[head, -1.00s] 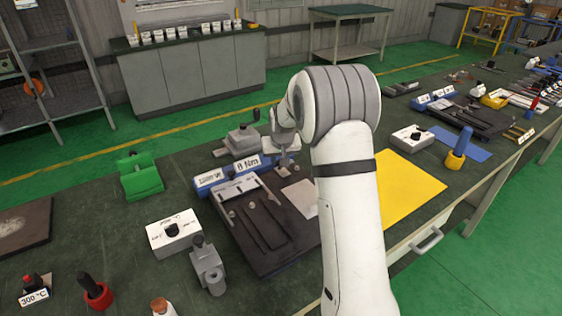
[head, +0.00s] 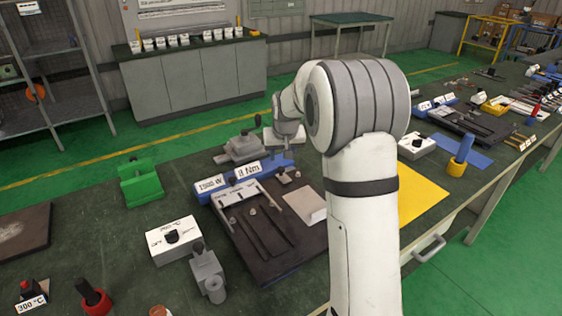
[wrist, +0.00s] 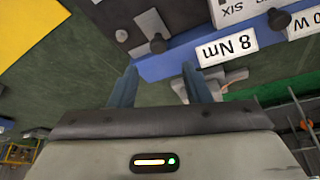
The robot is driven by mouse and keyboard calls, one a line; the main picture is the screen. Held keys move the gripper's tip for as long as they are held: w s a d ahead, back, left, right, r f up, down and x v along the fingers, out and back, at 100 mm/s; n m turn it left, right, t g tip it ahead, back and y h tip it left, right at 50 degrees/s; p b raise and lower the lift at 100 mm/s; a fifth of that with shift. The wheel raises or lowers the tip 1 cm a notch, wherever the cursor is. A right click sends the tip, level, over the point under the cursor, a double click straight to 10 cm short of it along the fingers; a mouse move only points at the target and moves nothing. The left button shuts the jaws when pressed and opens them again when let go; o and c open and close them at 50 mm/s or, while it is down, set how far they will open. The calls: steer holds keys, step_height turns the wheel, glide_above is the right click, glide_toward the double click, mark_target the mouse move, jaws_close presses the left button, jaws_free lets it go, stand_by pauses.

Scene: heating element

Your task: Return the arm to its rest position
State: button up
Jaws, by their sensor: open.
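My white arm (head: 360,210) rises from the bottom of the head view and bends at a large grey-banded joint above the bench.
The blue fixture (head: 242,181) sits on a dark base plate on the bench. A green block (head: 139,182), a white switch box (head: 173,239) and a grey clamp (head: 208,273) stand left of it. A yellow sheet (head: 421,195) lies right of my arm.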

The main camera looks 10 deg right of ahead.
steer(key=shift+s+r, duration=0.15)
steer(key=shift+r, duration=0.2)
steer(key=s+a+r+g, duration=0.1)
steer(key=s, duration=1.7)
steer(key=s+a+r+g, duration=0.1)
steer(key=s+a+r, duration=0.1)
steer(key=s, duration=1.6)
steer(key=shift+s+a+n, duration=0.3)
steer(key=shift+s+n, duration=0.05)
steer(key=shift+n, duration=0.05)
